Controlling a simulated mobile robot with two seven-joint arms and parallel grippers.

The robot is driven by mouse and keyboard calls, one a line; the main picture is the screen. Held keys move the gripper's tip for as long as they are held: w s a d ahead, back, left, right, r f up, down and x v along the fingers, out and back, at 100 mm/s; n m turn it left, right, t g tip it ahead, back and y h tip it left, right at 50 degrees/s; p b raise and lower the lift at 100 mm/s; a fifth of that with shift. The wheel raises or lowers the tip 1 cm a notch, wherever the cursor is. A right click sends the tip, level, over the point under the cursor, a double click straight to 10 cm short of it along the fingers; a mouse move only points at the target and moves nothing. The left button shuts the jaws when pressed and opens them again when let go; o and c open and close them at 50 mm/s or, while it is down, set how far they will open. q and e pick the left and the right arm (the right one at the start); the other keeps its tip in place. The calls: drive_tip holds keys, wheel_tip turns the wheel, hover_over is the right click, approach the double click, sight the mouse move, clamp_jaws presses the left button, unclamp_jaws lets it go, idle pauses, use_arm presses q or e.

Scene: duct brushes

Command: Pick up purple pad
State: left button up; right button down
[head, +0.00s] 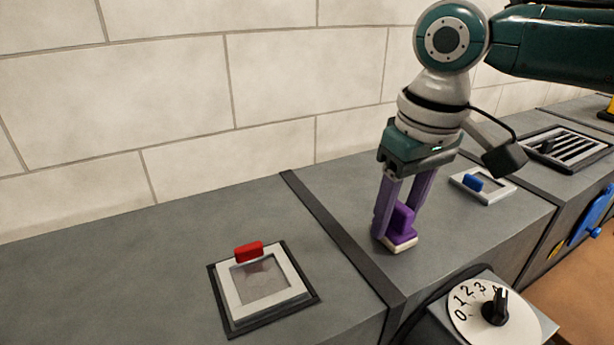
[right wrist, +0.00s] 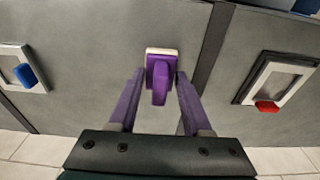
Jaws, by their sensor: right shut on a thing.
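The purple pad (head: 403,228) has a purple handle and a pale base. It sits upright on the grey duct top, right of a dark seam. My right gripper (head: 397,225) reaches down from above with its purple fingers on either side of the handle, shut on it. In the right wrist view the pad (right wrist: 159,78) lies between the fingertips of the gripper (right wrist: 160,85), its pale edge facing away. The base appears to rest on or very near the surface; I cannot tell if there is a gap. My left gripper is not in view.
A framed hatch with a red handle (head: 249,251) is at the front left. A smaller frame with a blue handle (head: 473,183) is behind on the right, near a slatted grille (head: 566,147). A numbered dial (head: 494,312) stands at the front. A tiled wall runs behind.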

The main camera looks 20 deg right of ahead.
sight(399, 205)
drive_tip(key=shift+r, duration=0.15)
wheel_tip(399, 205, up, 20)
drive_tip(key=p, duration=0.1)
idle(0.3)
